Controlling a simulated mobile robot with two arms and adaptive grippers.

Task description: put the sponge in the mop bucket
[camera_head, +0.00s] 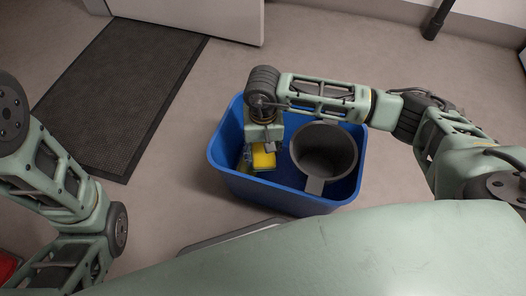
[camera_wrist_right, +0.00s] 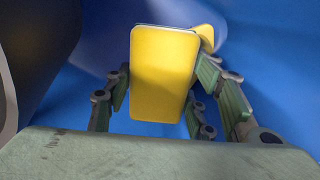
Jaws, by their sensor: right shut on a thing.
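The yellow sponge (camera_head: 263,160) is inside the blue mop bucket (camera_head: 288,201), toward its left side. My right gripper (camera_head: 258,163) reaches down into the bucket and is shut on the sponge. In the right wrist view the sponge (camera_wrist_right: 164,75) stands between the green-padded fingers (camera_wrist_right: 178,95), with blue bucket wall (camera_wrist_right: 270,40) behind it. A second yellow piece (camera_wrist_right: 207,36) shows behind the sponge; I cannot tell what it is. Whether the sponge touches the bucket floor is hidden. My left arm shows at the left of the head view, but its gripper is out of frame.
A grey round container (camera_head: 325,150) with a flat tab sits in the bucket's right half. A dark mat (camera_head: 125,90) lies on the floor at the upper left, near a white door or panel (camera_head: 190,15).

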